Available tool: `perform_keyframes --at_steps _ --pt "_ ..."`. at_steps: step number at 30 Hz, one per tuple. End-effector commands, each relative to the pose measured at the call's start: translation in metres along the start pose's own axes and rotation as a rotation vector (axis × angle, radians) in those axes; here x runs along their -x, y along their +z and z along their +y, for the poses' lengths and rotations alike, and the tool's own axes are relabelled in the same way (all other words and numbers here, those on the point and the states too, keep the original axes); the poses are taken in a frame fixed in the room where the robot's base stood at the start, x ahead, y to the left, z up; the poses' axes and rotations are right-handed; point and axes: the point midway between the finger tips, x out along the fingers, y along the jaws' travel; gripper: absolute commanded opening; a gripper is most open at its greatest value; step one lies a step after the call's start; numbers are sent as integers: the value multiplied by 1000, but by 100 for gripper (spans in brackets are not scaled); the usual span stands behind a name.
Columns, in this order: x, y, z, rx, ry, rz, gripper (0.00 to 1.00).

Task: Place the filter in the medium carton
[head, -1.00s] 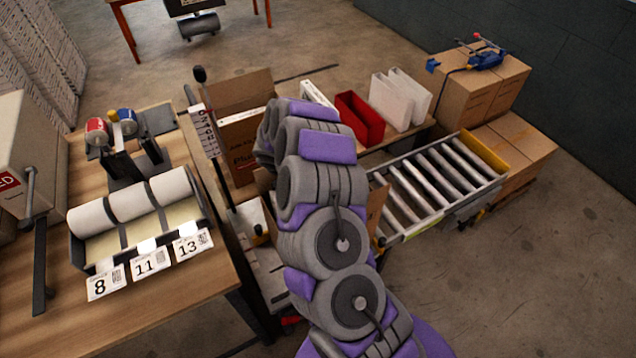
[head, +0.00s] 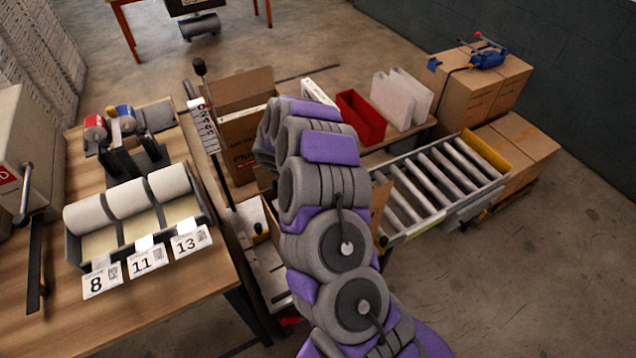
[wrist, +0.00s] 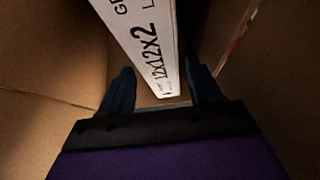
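A white boxed filter (wrist: 152,45) marked "12x12x2" stands inside a brown carton (wrist: 50,60) in the wrist view. My gripper (wrist: 158,88) is also inside the carton. Its two dark fingers are spread on either side of the filter's near end, with a visible gap at the left finger and a narrow one at the right. In the head view my arm hides the gripper. An open brown carton (head: 240,150) with a raised flap stands left of my arm there, with a white edge along its top. I cannot tell the carton's size from its markings.
Behind my arm are a red bin (head: 360,118) and white bins (head: 400,98). A roller conveyor (head: 440,180) and stacked boxes (head: 480,85) are at right. A table with label rolls (head: 130,197) is at left. Floor at lower right is clear.

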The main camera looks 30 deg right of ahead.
Motion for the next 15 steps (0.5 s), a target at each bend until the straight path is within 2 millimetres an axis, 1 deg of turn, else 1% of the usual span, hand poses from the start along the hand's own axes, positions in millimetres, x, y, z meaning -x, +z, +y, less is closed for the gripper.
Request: perform_keyframes --at_steps 1,4,15 --pt "0 0 0 0 0 0 68" --pt "0 0 0 0 0 0 77" --pt "3 -2 0 0 1 0 77"
